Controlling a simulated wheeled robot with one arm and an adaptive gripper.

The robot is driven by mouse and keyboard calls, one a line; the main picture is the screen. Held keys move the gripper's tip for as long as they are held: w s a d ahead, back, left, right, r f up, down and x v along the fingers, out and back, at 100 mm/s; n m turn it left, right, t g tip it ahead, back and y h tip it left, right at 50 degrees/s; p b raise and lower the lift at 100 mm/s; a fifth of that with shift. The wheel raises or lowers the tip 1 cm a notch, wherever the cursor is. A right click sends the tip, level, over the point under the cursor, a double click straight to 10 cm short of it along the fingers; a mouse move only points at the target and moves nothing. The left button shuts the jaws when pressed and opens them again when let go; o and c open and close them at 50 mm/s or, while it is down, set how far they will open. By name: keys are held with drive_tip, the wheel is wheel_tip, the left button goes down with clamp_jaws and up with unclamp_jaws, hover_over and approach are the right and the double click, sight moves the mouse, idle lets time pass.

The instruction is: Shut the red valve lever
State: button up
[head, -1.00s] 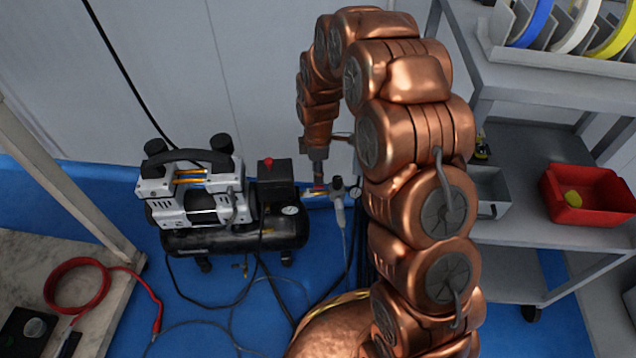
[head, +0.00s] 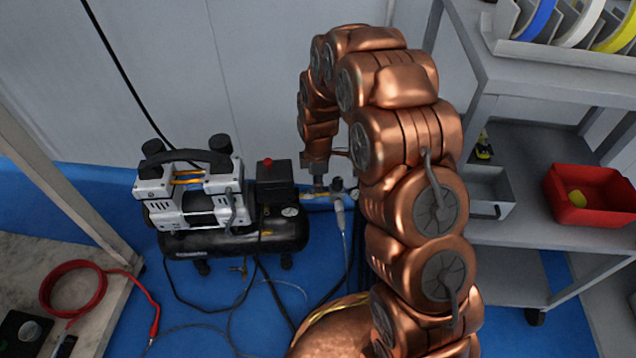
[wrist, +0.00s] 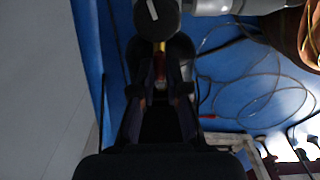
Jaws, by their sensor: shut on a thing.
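The air compressor (head: 235,240), with a black tank and a silver motor, stands on the blue floor at the left. A brass valve fitting (head: 309,194) joins its right side to a regulator (head: 338,201). My gripper (head: 318,184) points down at this fitting. In the wrist view my gripper's fingers (wrist: 160,92) are dark and close around the red valve lever (wrist: 160,70), which shows as a small red strip below a brass part. The lever is hidden behind my gripper in the head view, so its exact angle cannot be told.
A grey shelf cart with a red bin (head: 588,208) and a grey bin (head: 487,190) stands at the right. A bench with a coiled red cable (head: 72,288) is at the left. Hoses cross the floor, and the wall is close behind.

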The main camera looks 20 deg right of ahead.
drive_tip(key=shift+s+r+m+p, duration=0.1)
drive_tip(key=shift+m+p, duration=0.3)
drive_tip(key=shift+p, duration=0.1)
clamp_jaws()
drive_tip(key=shift+s+a+m+p, duration=0.35)
drive_tip(key=shift+a+m+p, duration=0.15)
drive_tip(key=shift+m+p, duration=2)
drive_tip(key=shift+s+a+m+p, duration=0.45)
drive_tip(key=shift+m+p, duration=1.25)
drive_tip(key=shift+m, duration=1.55)
drive_tip(key=shift+s+a+m+p, duration=0.2)
drive_tip(key=shift+a+m+p, duration=0.4)
drive_tip(key=shift+m+p, duration=1.9)
drive_tip(key=shift+m+b, duration=0.35)
drive_tip(key=shift+m, duration=0.2)
drive_tip(key=o, duration=0.7)
unclamp_jaws()
